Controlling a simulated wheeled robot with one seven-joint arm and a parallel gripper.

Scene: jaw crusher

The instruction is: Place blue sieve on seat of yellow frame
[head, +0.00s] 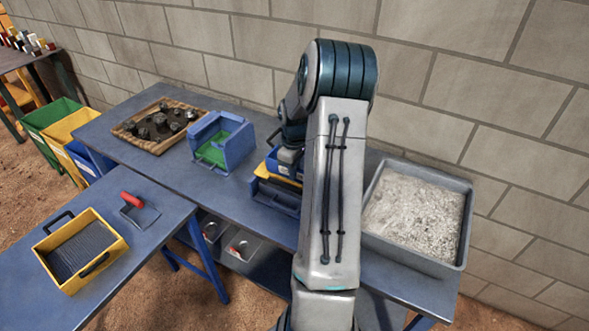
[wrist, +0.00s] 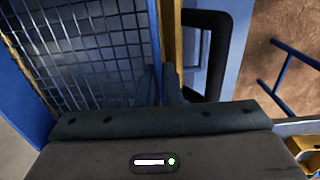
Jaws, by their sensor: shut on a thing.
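The blue sieve (head: 284,166) shows only partly in the head view, left of my arm. In the wrist view its wire mesh (wrist: 80,45) fills the left side, inside a blue rim. The yellow frame (head: 264,171) shows as a yellow edge just under the sieve in the head view; whether the sieve is fully down on it I cannot tell. My gripper (wrist: 160,82) is shut on the sieve's wall, with its fingers on either side. A yellow strip and a black handle (wrist: 215,45) lie right of the fingers. My arm hides the right part of the sieve and frame.
A blue box with a green inside (head: 222,142) and a wooden tray of rocks (head: 122,133) stand to the left. A grey tray of gravel (head: 455,255) is to the right. A yellow sieve (head: 120,247) and a red-handled tool (head: 132,200) lie on the front-left table.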

